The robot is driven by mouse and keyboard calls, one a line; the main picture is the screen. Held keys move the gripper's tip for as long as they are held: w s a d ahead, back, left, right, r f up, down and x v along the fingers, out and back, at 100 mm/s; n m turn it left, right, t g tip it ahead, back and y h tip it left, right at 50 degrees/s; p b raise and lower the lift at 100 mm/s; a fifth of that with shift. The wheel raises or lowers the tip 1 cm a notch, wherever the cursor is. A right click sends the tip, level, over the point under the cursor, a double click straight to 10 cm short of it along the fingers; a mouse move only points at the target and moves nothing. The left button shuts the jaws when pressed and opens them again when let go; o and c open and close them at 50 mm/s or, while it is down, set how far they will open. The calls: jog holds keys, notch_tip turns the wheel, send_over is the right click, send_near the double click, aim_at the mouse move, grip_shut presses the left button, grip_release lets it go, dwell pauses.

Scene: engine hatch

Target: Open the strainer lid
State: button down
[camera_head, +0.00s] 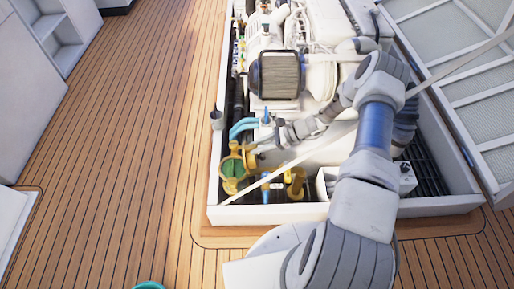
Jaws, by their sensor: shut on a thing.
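The strainer (233,186) is a brass fitting with a green face, in the front left corner of the open engine hatch. Its brass lid (236,150) is at the top of it. My gripper (259,150) reaches in from the right and is shut at the right edge of the lid. The jaws are very small in this view, and the exact grip on the lid is hard to make out. I cannot tell whether the lid is raised.
The white engine with a dark round filter (277,75) stands behind the strainer. Blue hoses (242,127) lie just behind it. Brass valves (295,184) stand to its right. The white hatch rim (265,214) runs in front. The wooden deck (140,140) on the left is clear.

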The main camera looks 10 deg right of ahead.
jog(key=shift+s+d+f, duration=0.2)
jog(key=shift+d+f, duration=0.25)
jog(key=shift+d, duration=0.05)
jog(key=c, duration=0.6)
grip_release()
jog(key=shift+a, duration=0.1)
jog(key=shift+c, duration=0.2)
jog(key=shift+r, duration=0.15)
jog(key=p+v, duration=0.4)
jog(key=v, duration=1.3)
jog(key=shift+d, duration=0.2)
